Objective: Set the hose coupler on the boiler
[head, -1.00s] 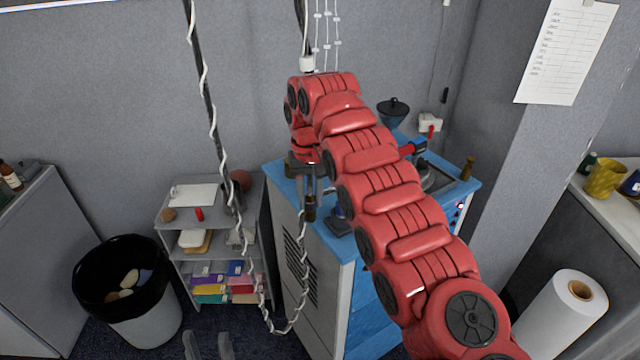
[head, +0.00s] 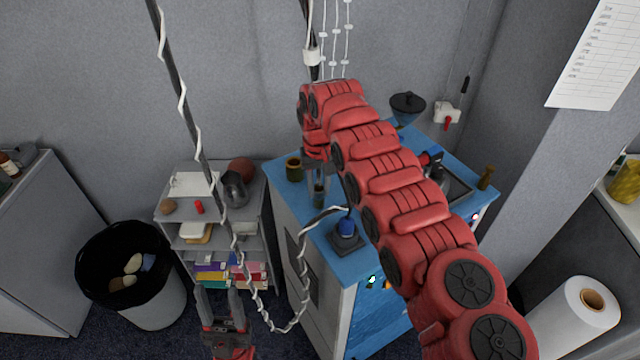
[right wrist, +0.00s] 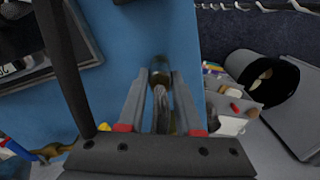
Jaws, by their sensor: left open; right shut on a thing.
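The boiler appears to be the tall grey cabinet with a blue top (head: 372,262). My right gripper (head: 317,185) is above the left part of its top, shut on a small dark olive piece, apparently the hose coupler (head: 319,197). In the right wrist view, the coupler (right wrist: 160,95) is between the fingers, with blue surface behind. A brass cup (head: 293,169) stands on the top's left. My left gripper (head: 222,312) is open and empty, low in front of the shelf.
A grey shelf (head: 182,215) with folders and small things stands left of the boiler. A black-lined bin (head: 110,235) stands farther left.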

